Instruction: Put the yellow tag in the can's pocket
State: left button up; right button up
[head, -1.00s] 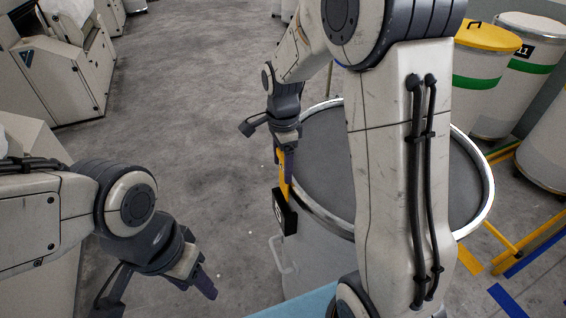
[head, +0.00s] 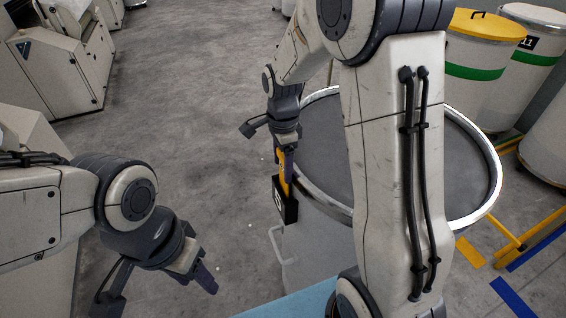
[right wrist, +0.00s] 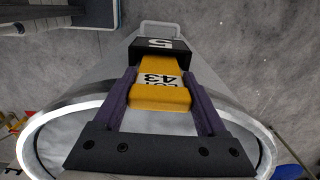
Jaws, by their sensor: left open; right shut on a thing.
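The yellow tag (head: 283,170), lettered "LOT 43" in the right wrist view (right wrist: 160,92), is held between the fingers of my right gripper (right wrist: 160,78). In the head view my right gripper (head: 286,158) is at the near-left rim of the large grey can (head: 312,240). The tag points down at the black pocket (head: 286,203) on the can's outer side. The pocket also shows in the right wrist view (right wrist: 150,46), with a white "5". The tag's far end meets the pocket; I cannot tell how far it is inside. My left gripper (head: 158,290) is open and empty at lower left.
A pale handle (head: 277,245) sticks out of the can below the pocket. White cans with green bands, one with a yellow lid (head: 487,25), stand at upper right. Machines (head: 62,65) stand at left. Grey floor is clear in the middle.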

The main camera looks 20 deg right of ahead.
jog(key=o, duration=1.3)
notch_tip(320, 180, up, 10)
jog(key=shift+r+b, duration=0.25)
jog(key=shift+b, duration=0.45)
jog(key=s+a+f+n, duration=0.3)
jog(key=s+a+n, duration=0.9)
jog(key=n, duration=0.2)
jog(key=s+f+n, duration=0.1)
jog(key=s+n, duration=0.2)
jog(key=s, duration=0.1)
jog(key=s+a+f+n, duration=0.1)
jog(key=s+n, duration=0.2)
jog(key=n, duration=0.1)
jog(key=s+a+f+n+y, duration=0.1)
jog(key=s+n, duration=0.3)
jog(key=shift+s+f, duration=0.15)
jog(key=shift+s, duration=0.2)
